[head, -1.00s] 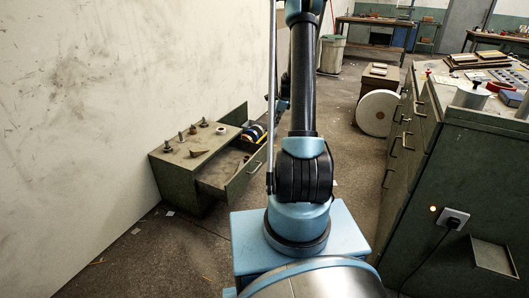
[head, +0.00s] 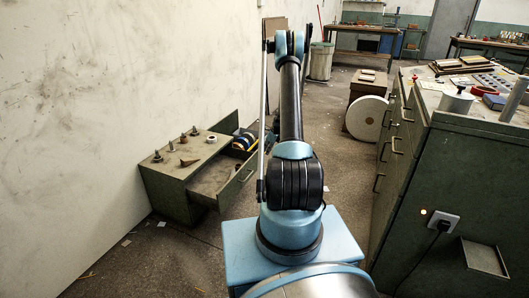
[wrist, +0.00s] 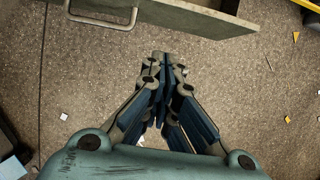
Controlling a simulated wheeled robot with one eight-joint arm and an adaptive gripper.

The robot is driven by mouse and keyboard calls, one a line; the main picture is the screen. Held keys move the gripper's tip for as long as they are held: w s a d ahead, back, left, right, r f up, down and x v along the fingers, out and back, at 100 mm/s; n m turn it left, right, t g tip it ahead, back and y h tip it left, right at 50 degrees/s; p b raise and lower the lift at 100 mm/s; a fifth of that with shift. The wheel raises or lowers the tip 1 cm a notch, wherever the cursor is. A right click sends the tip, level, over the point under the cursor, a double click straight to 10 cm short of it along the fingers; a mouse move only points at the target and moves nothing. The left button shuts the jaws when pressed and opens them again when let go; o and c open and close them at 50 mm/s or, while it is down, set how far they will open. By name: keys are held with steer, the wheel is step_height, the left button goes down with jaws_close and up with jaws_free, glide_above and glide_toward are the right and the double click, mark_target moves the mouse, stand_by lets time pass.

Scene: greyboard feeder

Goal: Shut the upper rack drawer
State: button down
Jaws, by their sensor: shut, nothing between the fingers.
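A low green rack (head: 165,190) stands against the left wall in the head view. A drawer (head: 237,187) with a bar handle is pulled out of its side towards the aisle, and its inside shows. A second open compartment (head: 226,125) lies farther back, with rolls in it. I cannot tell which is the upper one. In the wrist view a green drawer front (wrist: 200,17) with a metal handle (wrist: 105,15) crosses the top. My gripper (wrist: 165,62) is shut and empty over the floor, apart from that front in the picture. The head view does not show my gripper.
Small metal parts (head: 184,140) stand on the rack top. A taller green cabinet (head: 405,190) with handles is on the right. A white roll (head: 366,118) and a wooden box (head: 372,84) stand farther back. Floor between rack and cabinet is mostly clear.

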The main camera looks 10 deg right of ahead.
steer(key=w+a+f, duration=0.4)
steer(key=a+f, duration=0.1)
steer(key=f, duration=0.1)
steer(key=shift+a+f, duration=0.25)
steer(key=shift+f, duration=0.15)
steer(key=shift+a, duration=0.1)
steer(key=w+a, duration=1)
steer(key=a, duration=0.4)
steer(key=shift+w+a, duration=0.2)
steer(key=shift+a, duration=0.05)
steer(key=shift+d, duration=0.15)
